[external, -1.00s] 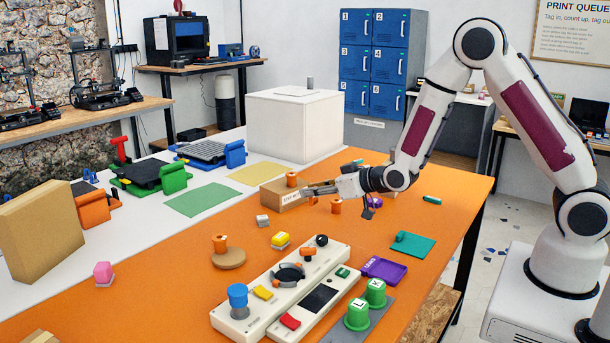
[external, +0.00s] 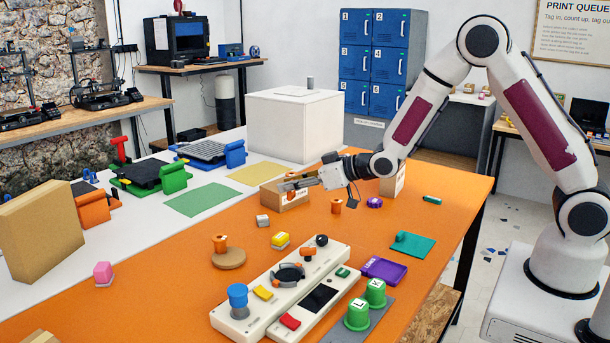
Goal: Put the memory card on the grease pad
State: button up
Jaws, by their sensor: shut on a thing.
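My gripper (external: 290,185) reaches left from the wrist, low over the open cardboard box (external: 291,203) at the back of the orange table. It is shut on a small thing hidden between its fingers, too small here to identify. I cannot make out the memory card elsewhere. No pad is readably marked as the grease pad. The flat candidates are a teal pad (external: 422,249) with a green piece on it at the right, a green mat (external: 201,199) and a yellow mat (external: 257,173) on the white strip.
A white box (external: 294,125) stands behind. A control panel (external: 275,294), purple tray (external: 384,271) and green cups (external: 375,293) occupy the front. Clear orange surface lies front left.

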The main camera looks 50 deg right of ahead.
jog(key=a, duration=0.1)
jog(key=a+n+y, duration=0.1)
jog(key=a+y, duration=0.1)
jog(key=a, duration=0.1)
jog(key=shift+w+a+r+n+g, duration=0.1)
jog(key=shift+w+r+n+g, duration=0.2)
jog(key=shift+w+n, duration=0.1)
send_over(280, 235)
jog(key=shift+s+f, duration=0.1)
jog(key=shift+f, duration=3.05)
jog(key=shift+f, duration=1.85)
jog(key=shift+f, duration=0.15)
jog(key=o, duration=0.8)
